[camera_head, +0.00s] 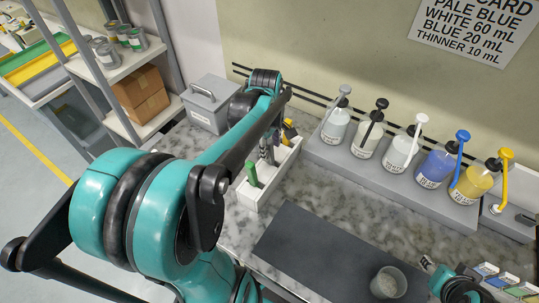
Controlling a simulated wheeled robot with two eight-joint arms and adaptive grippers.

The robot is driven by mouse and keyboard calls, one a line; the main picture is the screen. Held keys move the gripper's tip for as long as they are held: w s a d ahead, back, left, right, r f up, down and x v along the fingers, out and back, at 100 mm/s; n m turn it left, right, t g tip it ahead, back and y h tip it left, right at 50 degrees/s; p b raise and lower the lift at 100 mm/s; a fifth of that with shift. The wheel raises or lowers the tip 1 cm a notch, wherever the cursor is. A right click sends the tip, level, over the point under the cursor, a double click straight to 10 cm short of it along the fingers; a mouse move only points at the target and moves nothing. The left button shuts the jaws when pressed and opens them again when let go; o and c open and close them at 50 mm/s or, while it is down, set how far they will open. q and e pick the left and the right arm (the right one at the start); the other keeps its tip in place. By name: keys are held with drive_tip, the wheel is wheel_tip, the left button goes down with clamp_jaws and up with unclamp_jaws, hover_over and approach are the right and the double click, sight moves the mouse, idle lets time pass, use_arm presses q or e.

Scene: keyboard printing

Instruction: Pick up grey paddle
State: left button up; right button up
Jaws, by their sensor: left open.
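A white tool holder (275,179) stands on the marble counter, with a green-handled tool (252,173) upright at its near end and a yellow-and-black tool (289,130) at its far end. My left arm reaches over from the left, and its gripper (268,146) is open at the middle of the holder, partly hidden behind the dark arm link. I cannot clearly tell the grey paddle apart from the grey gripper parts there. My right gripper (427,263) is low at the right, beside a cup; its jaw state is unclear.
A grey cup (388,283) stands on a dark mat (312,243). Several pump bottles, including a blue one (437,165), stand on a grey rack (400,184) at the back. A grey metal box (207,104) is left of the holder. Colour cards (505,283) lie at the right.

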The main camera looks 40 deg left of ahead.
use_arm(q)
drive_tip(key=f+b, duration=0.2)
drive_tip(key=f, duration=0.3)
drive_tip(key=shift+a+f, duration=0.1)
drive_tip(key=shift+a, duration=0.1)
drive_tip(key=shift+f, duration=0.25)
drive_tip(key=shift+c, duration=0.4)
clamp_jaws()
